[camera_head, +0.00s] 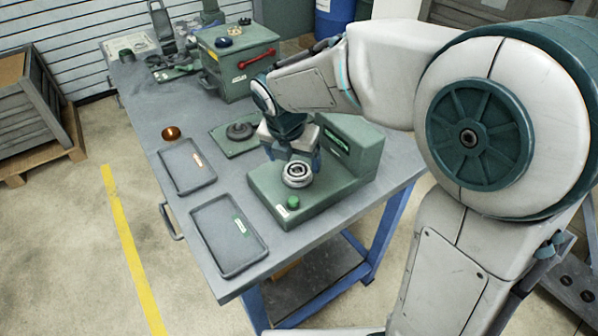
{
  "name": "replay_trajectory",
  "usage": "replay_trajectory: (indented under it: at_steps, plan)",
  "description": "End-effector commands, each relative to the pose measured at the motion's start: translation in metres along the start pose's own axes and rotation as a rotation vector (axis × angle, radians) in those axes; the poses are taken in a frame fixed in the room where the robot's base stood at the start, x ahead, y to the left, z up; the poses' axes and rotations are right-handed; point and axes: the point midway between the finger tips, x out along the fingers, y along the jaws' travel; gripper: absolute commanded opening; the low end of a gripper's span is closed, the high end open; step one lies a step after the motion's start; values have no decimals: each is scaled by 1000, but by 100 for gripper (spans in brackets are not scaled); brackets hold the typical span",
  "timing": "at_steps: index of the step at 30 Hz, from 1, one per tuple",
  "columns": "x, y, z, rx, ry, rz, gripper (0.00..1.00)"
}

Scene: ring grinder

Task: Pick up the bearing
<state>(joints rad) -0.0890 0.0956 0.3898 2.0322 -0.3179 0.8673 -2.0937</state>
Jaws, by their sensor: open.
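A round metal bearing (296,170) sits on a silver round seat on the base of a green machine (283,205). My gripper (293,160) points down right at the bearing, just behind and above it in the head view. Its fingers are partly hidden by the wrist and are small in the picture. It is open, with no object visibly held. I cannot tell whether a finger touches the bearing.
Two grey trays, one near (267,243) and one farther (164,160), lie left of the machine. A green plate (216,137) with a dark ring, a copper cup (171,133) and a green box (225,80) with a red handle stand behind. The workbench (195,225) has bare strips between them.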

Motion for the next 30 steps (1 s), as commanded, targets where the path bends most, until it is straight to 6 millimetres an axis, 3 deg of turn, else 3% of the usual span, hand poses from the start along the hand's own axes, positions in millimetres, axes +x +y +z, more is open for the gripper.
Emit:
replay_trajectory:
  at_steps: [13, 22, 23, 28, 30]
  plan:
    - [50, 2, 9, 2, 2, -1, 82]
    - [55, 2, 10, 3, -1, 0, 82]
    - [54, 2, 10, 2, -1, 0, 76]
    - [54, 2, 10, 2, -1, 1, 29]
    - [54, 2, 10, 1, -1, 1, 26]
